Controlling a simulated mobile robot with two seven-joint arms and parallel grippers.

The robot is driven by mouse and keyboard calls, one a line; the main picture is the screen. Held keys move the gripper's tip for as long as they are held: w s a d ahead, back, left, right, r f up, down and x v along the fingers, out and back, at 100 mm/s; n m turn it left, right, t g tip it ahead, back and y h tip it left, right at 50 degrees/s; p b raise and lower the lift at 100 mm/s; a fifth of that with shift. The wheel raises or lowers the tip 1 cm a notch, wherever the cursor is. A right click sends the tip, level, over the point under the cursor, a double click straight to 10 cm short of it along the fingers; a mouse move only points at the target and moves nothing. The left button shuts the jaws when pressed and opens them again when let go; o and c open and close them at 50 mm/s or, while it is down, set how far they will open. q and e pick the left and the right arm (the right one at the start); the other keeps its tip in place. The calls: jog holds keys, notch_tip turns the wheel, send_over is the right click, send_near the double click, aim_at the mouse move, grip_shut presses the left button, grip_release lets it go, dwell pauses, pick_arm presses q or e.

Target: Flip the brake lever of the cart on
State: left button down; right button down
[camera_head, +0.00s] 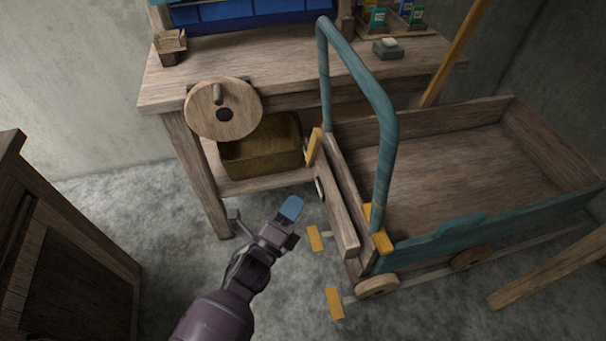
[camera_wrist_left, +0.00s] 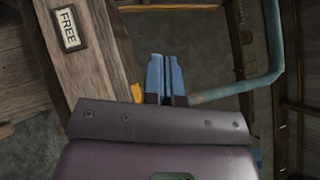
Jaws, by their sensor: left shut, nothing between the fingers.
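The wooden cart (camera_head: 450,175) with its teal handle (camera_head: 385,110) stands on the right. I cannot tell for sure which is the brake lever. My left gripper (camera_head: 291,208) is shut and empty, left of the cart's end board and apart from it. In the left wrist view, its blue fingers (camera_wrist_left: 165,78) are beside a board with a "FREE" label (camera_wrist_left: 68,28); a yellow part (camera_wrist_left: 136,92) is partly hidden.
A wooden bench (camera_head: 280,80) with a round wooden wheel (camera_head: 223,109) stands behind; a basket (camera_head: 262,148) sits on its lower shelf. A dark wooden cabinet (camera_head: 60,240) is at the left. The grey floor (camera_head: 130,190) between is clear.

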pick_arm(q)
jog(key=b, duration=0.1)
send_near(320, 143)
jog(key=w+d, duration=0.2)
jog(key=d, duration=0.2)
jog(key=w, duration=0.1)
jog(key=w+r, duration=0.1)
jog(key=w+a, duration=0.1)
jog(key=shift+w+r, duration=0.25)
jog(key=shift+r, duration=0.05)
pick_arm(e)
jog(key=shift+w+a+r, duration=0.15)
jog(key=shift+w+a, duration=0.05)
jog(key=shift+w, duration=0.3)
jog(key=shift+s, duration=0.2)
